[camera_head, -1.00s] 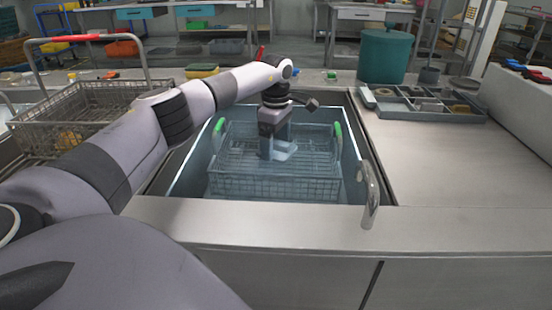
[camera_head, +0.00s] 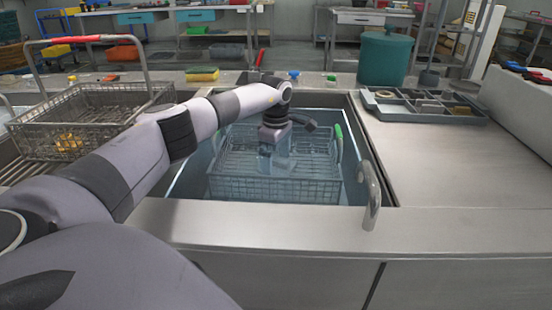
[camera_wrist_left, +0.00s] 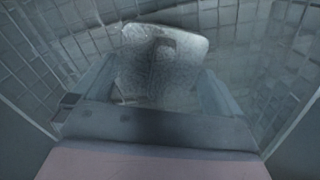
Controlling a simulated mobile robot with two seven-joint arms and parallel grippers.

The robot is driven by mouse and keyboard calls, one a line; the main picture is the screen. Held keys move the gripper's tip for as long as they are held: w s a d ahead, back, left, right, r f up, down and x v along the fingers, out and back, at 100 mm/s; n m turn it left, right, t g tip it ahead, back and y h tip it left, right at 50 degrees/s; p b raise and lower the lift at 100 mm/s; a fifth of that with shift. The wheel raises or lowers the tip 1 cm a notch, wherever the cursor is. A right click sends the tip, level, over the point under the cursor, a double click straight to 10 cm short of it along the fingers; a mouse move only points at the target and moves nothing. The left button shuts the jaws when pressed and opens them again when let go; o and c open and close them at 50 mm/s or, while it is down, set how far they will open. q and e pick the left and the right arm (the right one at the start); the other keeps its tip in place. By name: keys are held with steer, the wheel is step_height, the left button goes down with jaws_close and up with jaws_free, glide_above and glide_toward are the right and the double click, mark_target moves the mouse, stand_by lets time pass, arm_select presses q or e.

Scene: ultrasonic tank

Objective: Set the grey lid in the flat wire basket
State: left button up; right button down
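A wire basket (camera_head: 320,187) with green handles stands in the water-filled tank. My left gripper (camera_head: 275,162) reaches down into it from above, with its fingers under water and blurred. In the left wrist view a pale grey, round-cornered flat piece, apparently the grey lid (camera_wrist_left: 180,40), lies against the wire mesh. The left gripper (camera_wrist_left: 160,72) has its fingers spread apart on either side of the lid's near part. I see no clear grip on it. Another wire basket (camera_head: 95,100), shallow with a red-topped handle, stands left of the tank with a yellow item inside. My right gripper is not in view.
A curved metal handle (camera_head: 370,190) rises at the tank's front right corner. A grey divided tray (camera_head: 425,106) and a teal bin (camera_head: 383,60) stand on the right and back. A yellow-green sponge (camera_head: 202,75) lies behind the tank. The right steel counter is mostly clear.

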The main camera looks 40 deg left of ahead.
mark_target(276, 160)
arm_select(q)
step_height(276, 160, up, 12)
steer(key=p, duration=0.2)
steer(key=shift+r+p, duration=0.2)
steer(key=shift+p, duration=0.1)
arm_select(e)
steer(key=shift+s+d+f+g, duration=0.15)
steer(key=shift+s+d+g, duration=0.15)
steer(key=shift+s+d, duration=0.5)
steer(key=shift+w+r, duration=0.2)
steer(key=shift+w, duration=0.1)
